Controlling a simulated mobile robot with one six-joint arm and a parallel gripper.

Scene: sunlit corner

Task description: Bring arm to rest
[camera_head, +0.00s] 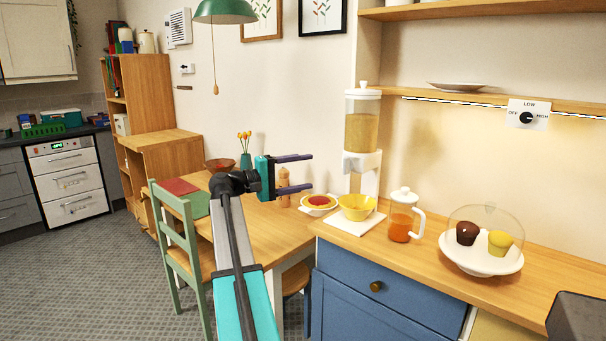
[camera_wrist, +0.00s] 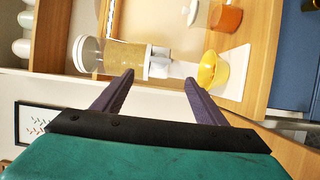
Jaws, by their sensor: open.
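My gripper (camera_head: 303,173) is open, with its two dark purple fingers apart and nothing between them. In the head view my teal and black arm reaches up over the wooden table (camera_head: 254,228), and the gripper points right, toward the cereal dispenser (camera_head: 361,135). In the wrist view the gripper fingers (camera_wrist: 156,90) show at the bottom, with the dispenser (camera_wrist: 130,56) and a yellow bowl (camera_wrist: 208,72) beyond them, apart from the fingers. That view is turned sideways.
The yellow bowl (camera_head: 356,207) stands on a white board under the dispenser. A jug (camera_head: 402,217) of orange drink and a domed cake stand (camera_head: 480,262) are on the counter. A wooden pepper mill (camera_head: 284,187) stands behind the gripper. A green chair (camera_head: 183,250) is at left; floor beyond is clear.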

